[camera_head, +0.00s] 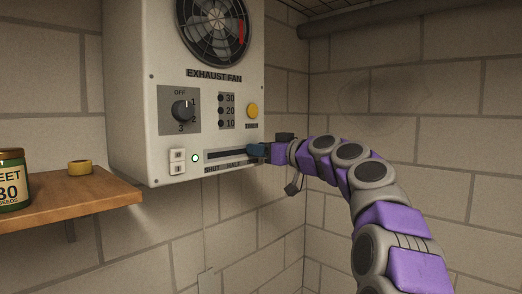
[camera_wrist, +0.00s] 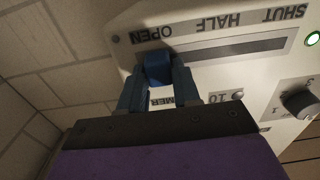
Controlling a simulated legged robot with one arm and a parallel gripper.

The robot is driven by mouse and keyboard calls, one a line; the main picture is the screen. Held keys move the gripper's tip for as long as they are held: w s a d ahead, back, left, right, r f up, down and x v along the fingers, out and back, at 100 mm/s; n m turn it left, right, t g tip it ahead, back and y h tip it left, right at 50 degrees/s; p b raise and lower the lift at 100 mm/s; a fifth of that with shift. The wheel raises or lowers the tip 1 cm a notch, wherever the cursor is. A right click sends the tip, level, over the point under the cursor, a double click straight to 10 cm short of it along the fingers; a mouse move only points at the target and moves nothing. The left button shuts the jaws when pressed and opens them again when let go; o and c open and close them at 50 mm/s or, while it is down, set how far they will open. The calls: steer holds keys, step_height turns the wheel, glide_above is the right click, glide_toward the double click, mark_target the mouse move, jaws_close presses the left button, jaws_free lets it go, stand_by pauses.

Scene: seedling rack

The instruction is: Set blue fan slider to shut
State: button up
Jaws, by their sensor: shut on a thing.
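The blue fan slider (camera_head: 255,150) sits at the right end of the dark slot (camera_head: 222,154) low on the exhaust fan box. In the wrist view, which is upside down, the blue slider knob (camera_wrist: 158,66) is at the OPEN label, and HALF and SHUT lie further along the slot. My gripper (camera_head: 264,150) reaches in from the right. In the wrist view my gripper's fingers (camera_wrist: 159,85) are shut on the knob, one on each side. In the head view my gripper hides the OPEN label and part of the knob.
The exhaust fan box (camera_head: 140,90) hangs on a block wall. A wooden shelf (camera_head: 100,192) holds a jar (camera_head: 12,180) and a yellow ring (camera_head: 79,167).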

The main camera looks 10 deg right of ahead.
mark_target(211, 154)
jaws_close()
steer(key=s+a+b, duration=0.2)
steer(key=a, duration=0.1)
steer(key=s+a+b, duration=0.2)
steer(key=s+a, duration=0.1)
steer(key=a, duration=0.1)
steer(key=s+a+b, duration=0.2)
steer(key=a, duration=0.1)
steer(key=shift+s+a+f+b, duration=0.1)
steer(key=shift+s+a+b, duration=0.25)
steer(key=shift+s+b, duration=0.05)
steer(key=shift+o, duration=1)
jaws_free()
steer(key=o, duration=0.4)
steer(key=shift+a, duration=0.2)
